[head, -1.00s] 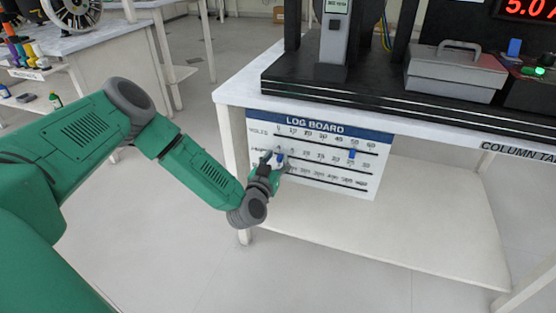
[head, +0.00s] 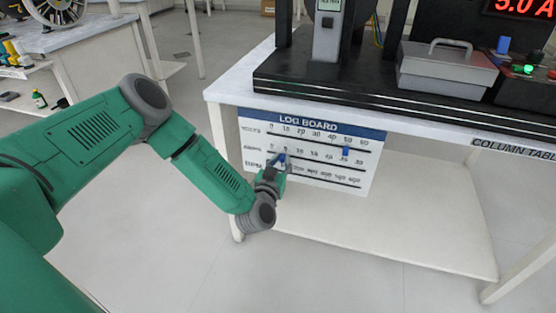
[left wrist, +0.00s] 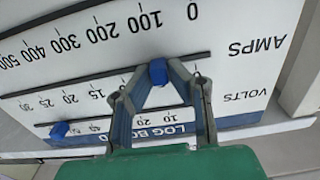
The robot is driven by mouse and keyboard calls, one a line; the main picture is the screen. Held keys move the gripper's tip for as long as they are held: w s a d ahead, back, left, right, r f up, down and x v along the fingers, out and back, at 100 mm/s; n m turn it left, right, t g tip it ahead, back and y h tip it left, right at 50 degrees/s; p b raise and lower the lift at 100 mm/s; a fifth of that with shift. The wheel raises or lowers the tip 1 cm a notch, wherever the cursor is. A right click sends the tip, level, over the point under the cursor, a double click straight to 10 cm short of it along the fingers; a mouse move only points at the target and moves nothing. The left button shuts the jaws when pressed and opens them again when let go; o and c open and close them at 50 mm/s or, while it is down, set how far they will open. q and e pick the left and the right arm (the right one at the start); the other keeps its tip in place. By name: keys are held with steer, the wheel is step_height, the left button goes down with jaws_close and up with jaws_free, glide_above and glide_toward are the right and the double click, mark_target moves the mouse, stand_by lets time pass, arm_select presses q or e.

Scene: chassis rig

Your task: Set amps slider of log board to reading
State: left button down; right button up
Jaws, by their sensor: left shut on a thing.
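The white log board (head: 322,181) with a blue title strip hangs on the front of the table. My left gripper (left wrist: 158,84) is shut on the blue amps slider (left wrist: 158,72), on the rail beside the amps numbers. The slider also shows in the head view (head: 282,158), near the left end of its rail. The fingers cover the numbers beside it, so its exact value cannot be read. The red display (head: 516,8) reads 5.0 A. My right gripper is not in view.
The white table (head: 225,90) carries a black base (head: 375,97), a grey lidded box (head: 447,72) and a control box with a green light (head: 527,70). A lower shelf (head: 400,225) lies under the board. The floor in front is clear.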

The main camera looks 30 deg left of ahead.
arm_select(q)
steer(key=c, duration=1.8)
jaws_free()
steer(key=shift+d+r, duration=0.1)
steer(key=shift+d, duration=0.1)
steer(key=shift+o, duration=1.3)
steer(key=shift+d+r, duration=0.1)
steer(key=shift+s, duration=0.2)
steer(key=v, duration=1.1)
steer(key=shift+s, duration=0.3)
